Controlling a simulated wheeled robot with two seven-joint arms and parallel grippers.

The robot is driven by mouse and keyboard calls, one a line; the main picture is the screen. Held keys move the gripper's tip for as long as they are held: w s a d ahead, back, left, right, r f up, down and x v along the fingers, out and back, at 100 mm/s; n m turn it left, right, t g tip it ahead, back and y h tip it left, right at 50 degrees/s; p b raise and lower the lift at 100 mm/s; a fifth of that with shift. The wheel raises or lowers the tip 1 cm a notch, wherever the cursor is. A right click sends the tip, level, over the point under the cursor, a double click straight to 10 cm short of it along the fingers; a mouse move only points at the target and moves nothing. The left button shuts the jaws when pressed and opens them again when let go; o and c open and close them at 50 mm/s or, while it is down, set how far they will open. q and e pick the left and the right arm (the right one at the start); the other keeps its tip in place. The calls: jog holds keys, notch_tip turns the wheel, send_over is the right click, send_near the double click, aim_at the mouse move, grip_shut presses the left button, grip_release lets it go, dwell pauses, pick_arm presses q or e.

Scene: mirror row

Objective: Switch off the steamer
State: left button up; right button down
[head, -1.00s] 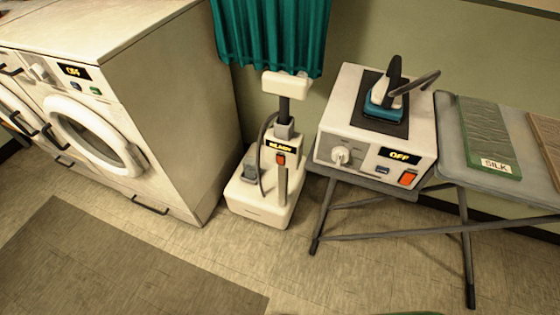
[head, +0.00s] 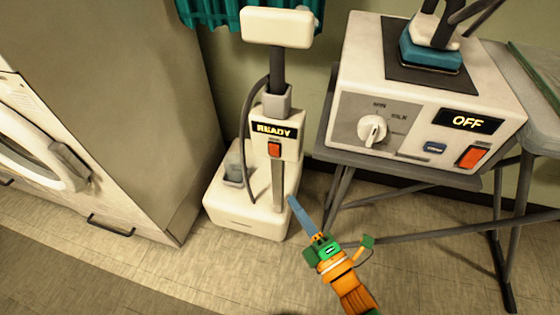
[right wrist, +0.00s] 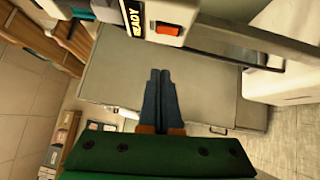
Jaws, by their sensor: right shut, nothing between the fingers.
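The steamer (head: 240,212) is a cream floor unit with a pole, a hose and a cream head (head: 277,27) at the top. Its display (head: 273,130) reads READY. Its red-orange switch (head: 274,149) sits just below the display; it also shows in the right wrist view (right wrist: 167,29). My right gripper (head: 294,201) is shut and empty, low in front of the steamer's right side and below the switch. In the right wrist view its blue fingers (right wrist: 160,76) are together, apart from the switch. My left gripper is not in view.
An ironing station (head: 345,135) with an OFF display, a dial and a red switch stands right of the steamer on a grey folding-leg board. A washer (head: 130,110) stands left. A teal curtain (head: 205,10) hangs behind. The floor in front is clear.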

send_near(271, 148)
jog(key=a, duration=0.3)
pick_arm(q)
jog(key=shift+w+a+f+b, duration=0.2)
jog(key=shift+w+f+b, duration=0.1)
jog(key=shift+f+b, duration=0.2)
pick_arm(e)
jog(key=w, duration=0.5)
jog(key=shift+w+d+r, duration=0.1)
jog(key=shift+d+r, duration=0.1)
jog(key=shift+r, duration=0.05)
